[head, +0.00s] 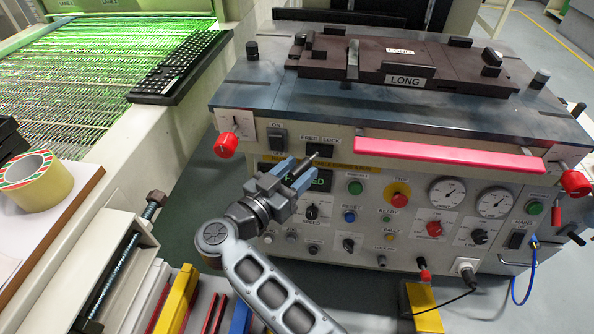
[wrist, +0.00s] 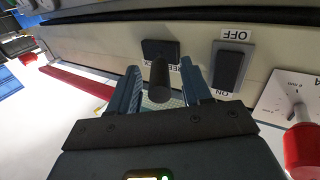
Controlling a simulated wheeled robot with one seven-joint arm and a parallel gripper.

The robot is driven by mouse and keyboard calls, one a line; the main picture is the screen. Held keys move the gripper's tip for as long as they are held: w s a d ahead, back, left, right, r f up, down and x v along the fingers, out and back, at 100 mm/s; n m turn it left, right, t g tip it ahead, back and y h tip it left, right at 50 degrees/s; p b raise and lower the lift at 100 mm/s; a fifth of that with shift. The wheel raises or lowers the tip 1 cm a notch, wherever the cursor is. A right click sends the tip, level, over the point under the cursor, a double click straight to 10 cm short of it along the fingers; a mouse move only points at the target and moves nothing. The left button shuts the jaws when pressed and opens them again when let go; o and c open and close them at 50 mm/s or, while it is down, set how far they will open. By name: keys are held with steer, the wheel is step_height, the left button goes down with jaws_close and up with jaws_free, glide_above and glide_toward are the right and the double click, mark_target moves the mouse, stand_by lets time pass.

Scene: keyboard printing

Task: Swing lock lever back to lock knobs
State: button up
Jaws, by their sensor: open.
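The lock lever (head: 313,158) sticks out of a black plate (head: 319,150) on the machine's front, under a label reading FREE LOCK. In the wrist view the lever's dark round handle (wrist: 160,80) points toward me, between the two blue-grey fingers of my gripper (wrist: 163,88). In the head view my gripper (head: 291,177) is at the front panel, just below and left of the plate. It is open, with a finger on each side of the lever. I cannot tell whether either finger touches it. Red knobs sit at the panel's left (head: 226,145) and right (head: 575,183).
An ON/OFF rocker switch (wrist: 229,70) is close beside the lever. A pink-red bar (head: 450,154) runs along the front to the right. Buttons and gauges (head: 447,192) fill the panel below. A brown LONG plate (head: 400,68) lies on top.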

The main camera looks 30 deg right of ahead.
steer(key=shift+d, duration=0.15)
steer(key=shift+c, duration=0.5)
jaws_close()
